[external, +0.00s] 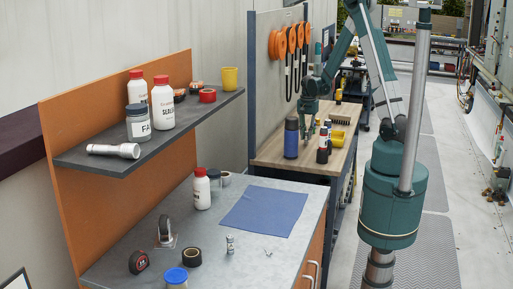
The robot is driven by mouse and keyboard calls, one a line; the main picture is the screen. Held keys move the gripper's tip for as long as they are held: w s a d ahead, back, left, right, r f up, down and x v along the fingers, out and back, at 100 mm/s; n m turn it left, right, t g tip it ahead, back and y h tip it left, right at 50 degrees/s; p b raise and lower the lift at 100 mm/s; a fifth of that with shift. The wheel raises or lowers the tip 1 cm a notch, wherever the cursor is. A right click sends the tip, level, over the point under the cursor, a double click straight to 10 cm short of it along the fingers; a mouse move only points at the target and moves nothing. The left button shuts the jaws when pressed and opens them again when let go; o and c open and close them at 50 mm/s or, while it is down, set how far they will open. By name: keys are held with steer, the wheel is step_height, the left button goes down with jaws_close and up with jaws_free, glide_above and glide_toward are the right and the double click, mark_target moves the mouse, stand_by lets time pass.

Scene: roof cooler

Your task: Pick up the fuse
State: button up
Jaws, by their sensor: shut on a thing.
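My gripper (308,130) is low over the wooden workbench (273,152), between a dark blue bottle and a black bottle with a red band. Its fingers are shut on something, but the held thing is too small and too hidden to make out. I cannot clearly identify the fuse.
The blue bottle (291,138) and black-and-red bottle (322,146) stand close to my gripper. The grey counter holds a blue cloth (264,211), tape rolls and a white bottle (201,189). A shelf (95,156) overhangs its left part.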

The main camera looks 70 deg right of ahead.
step_height(320, 180, up, 9)
stand_by(0.7)
steer(key=shift+d+r, duration=0.1)
stand_by(0.9)
